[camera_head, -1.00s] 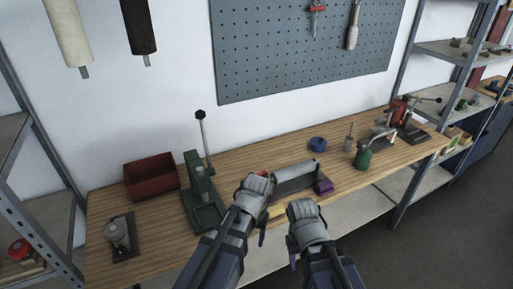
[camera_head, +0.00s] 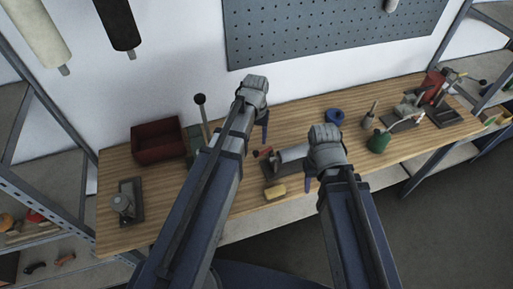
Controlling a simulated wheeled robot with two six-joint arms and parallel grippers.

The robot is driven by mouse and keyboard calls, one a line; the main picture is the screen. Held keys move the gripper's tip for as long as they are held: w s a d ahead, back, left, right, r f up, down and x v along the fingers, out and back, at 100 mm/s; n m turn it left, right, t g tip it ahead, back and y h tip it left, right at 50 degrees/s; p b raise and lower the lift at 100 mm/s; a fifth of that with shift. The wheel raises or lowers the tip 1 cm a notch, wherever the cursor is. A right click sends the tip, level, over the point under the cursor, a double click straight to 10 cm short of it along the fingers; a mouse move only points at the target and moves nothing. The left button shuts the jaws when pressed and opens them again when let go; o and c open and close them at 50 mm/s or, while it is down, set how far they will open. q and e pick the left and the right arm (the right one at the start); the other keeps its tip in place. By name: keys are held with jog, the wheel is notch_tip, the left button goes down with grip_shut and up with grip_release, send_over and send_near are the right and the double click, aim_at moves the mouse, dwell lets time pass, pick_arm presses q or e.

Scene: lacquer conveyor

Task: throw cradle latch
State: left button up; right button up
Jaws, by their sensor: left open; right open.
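A dark cradle (camera_head: 271,167) with a light grey cylinder (camera_head: 292,153) lying in it sits on the wooden bench at centre. A small red part (camera_head: 265,153) shows at the cradle's left end; I cannot tell whether it is the latch. My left gripper (camera_head: 265,127) is open, above and behind the cradle, apart from it. My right gripper (camera_head: 308,184) is open at the cradle's right end and hides that end; I cannot tell whether it touches. No latch can be made out clearly.
A pegboard (camera_head: 290,40) hangs behind.

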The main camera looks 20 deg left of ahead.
aim_at(256, 152)
pick_arm(q)
notch_tip(256, 152, down, 7)
jog(key=b, duration=0.7)
jog(key=shift+f, duration=0.2)
jog(key=shift+c, duration=0.2)
grip_shut()
dwell(0.8)
